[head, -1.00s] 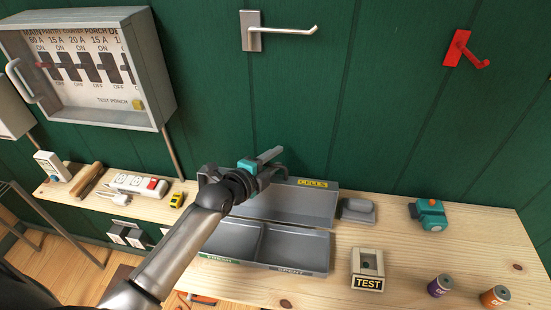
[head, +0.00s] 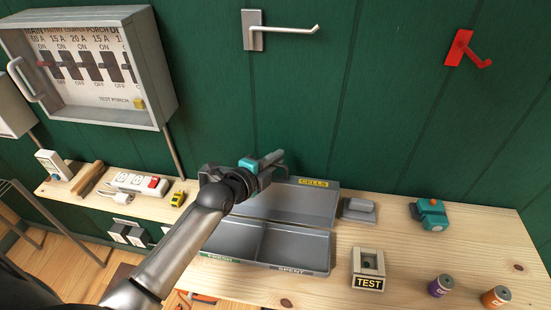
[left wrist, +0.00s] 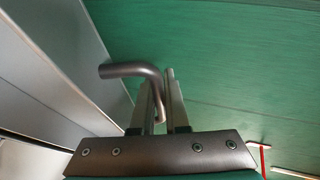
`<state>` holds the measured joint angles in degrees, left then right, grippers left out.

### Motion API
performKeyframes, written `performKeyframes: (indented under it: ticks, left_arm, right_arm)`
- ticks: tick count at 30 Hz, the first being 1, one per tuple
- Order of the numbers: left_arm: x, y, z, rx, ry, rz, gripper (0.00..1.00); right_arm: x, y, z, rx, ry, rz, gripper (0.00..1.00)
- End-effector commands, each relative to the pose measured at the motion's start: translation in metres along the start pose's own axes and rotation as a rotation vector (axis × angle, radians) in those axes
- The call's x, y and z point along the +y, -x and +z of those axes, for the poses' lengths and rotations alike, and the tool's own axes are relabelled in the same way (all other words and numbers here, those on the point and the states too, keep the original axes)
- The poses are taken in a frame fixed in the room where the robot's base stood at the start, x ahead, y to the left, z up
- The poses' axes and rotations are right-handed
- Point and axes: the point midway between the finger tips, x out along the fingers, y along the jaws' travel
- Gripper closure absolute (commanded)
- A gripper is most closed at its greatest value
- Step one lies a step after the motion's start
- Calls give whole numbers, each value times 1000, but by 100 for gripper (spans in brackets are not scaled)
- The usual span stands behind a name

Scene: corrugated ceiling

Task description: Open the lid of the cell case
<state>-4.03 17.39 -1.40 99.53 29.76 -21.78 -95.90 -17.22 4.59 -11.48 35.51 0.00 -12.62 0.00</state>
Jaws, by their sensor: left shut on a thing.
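The grey cell case (head: 262,246) lies on the wooden bench, with two compartments labelled FRESH and SPENT that look empty. Its lid (head: 300,206), with a yellow CELLS label, stands swung up and back toward the green wall. My left gripper (head: 268,174) is at the lid's upper left and hides that corner. In the left wrist view, the fingers (left wrist: 160,92) are shut on a bent metal handle (left wrist: 128,71), beside a grey panel that looks like the lid. My right gripper is not in view.
On the bench right of the case are a grey block (head: 359,210), a TEST block (head: 368,268), a teal device (head: 431,214) and two cells (head: 440,285). A power strip (head: 137,183) lies left. A breaker box (head: 90,70) and hooks (head: 280,30) are on the wall.

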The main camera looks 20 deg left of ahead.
Motion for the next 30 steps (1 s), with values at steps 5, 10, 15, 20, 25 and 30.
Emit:
performKeyframes:
  ticks: [5, 10, 15, 20, 25, 30]
  left_arm:
    - [0, 0, 0, 0, 0, 1, 100]
    - [0, 0, 0, 0, 0, 1, 100]
    - [0, 0, 0, 0, 0, 1, 100]
    - [1, 0, 0, -1, -1, -1, 100]
    - [0, 8, -2, -5, -27, -51, 100]
    - [-3, 26, -10, -2, -70, -164, 100]
  right_arm:
    - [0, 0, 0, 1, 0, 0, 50]
    - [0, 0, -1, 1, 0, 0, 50]
    - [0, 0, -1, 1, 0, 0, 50]
    - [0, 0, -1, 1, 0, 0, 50]
    - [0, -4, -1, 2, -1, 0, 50]
    - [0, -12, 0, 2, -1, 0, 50]
